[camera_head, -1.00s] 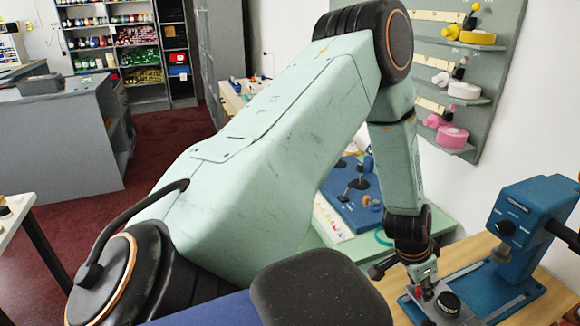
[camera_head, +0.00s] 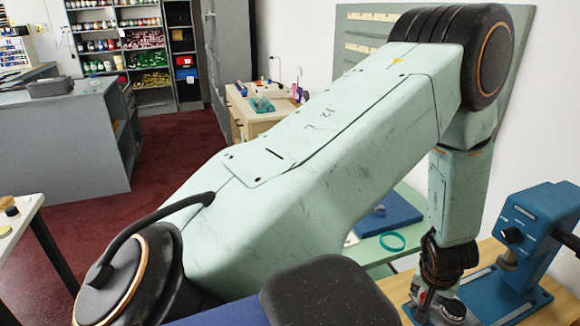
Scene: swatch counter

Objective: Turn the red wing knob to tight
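My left arm spans the picture and bends down at the right. Its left gripper (camera_head: 435,298) points down over the front of the blue press-like fixture (camera_head: 535,240), close beside a dark round knob (camera_head: 454,309). A small reddish patch shows at the gripper's fingers. It may be the red wing knob, but it is too small and covered to be sure. The fingers are small and overlap the parts behind them, so I cannot tell whether they are open or shut. My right gripper is not in view.
The fixture stands on a wooden counter (camera_head: 490,250) and has a black knob and a dark handle at its right. A green ring (camera_head: 392,242) and a blue board (camera_head: 385,218) lie on the green surface behind my arm. A grey counter (camera_head: 60,145) stands far left.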

